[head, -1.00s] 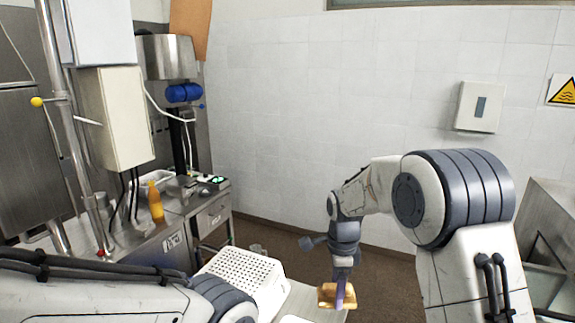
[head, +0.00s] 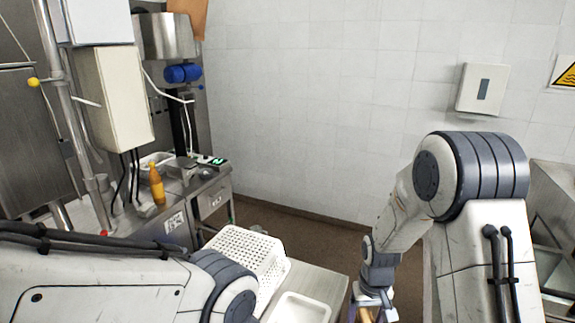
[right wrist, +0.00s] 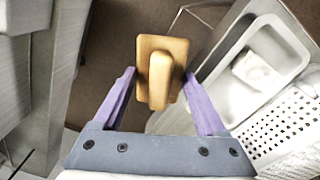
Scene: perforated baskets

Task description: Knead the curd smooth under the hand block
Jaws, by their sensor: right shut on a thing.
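My right gripper (right wrist: 162,88) has purple fingers on both sides of a tan wooden hand block (right wrist: 161,50) with a raised grip, and is shut on it. In the head view the right gripper (head: 374,296) is at the bottom edge, right of the table, with the block (head: 364,315) partly cut off. A pale tray (right wrist: 222,107) lies to the right of the block in the right wrist view, with a whitish lump of curd (right wrist: 257,70) inside. The tray (head: 322,304) is cut off in the head view. My left gripper is out of view; only its arm shows.
A white perforated basket (head: 248,247) stands beside the tray on the table (head: 318,277). An orange bottle (head: 156,186) is on the steel counter at left. Brown floor shows beyond the table, with a tiled wall behind.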

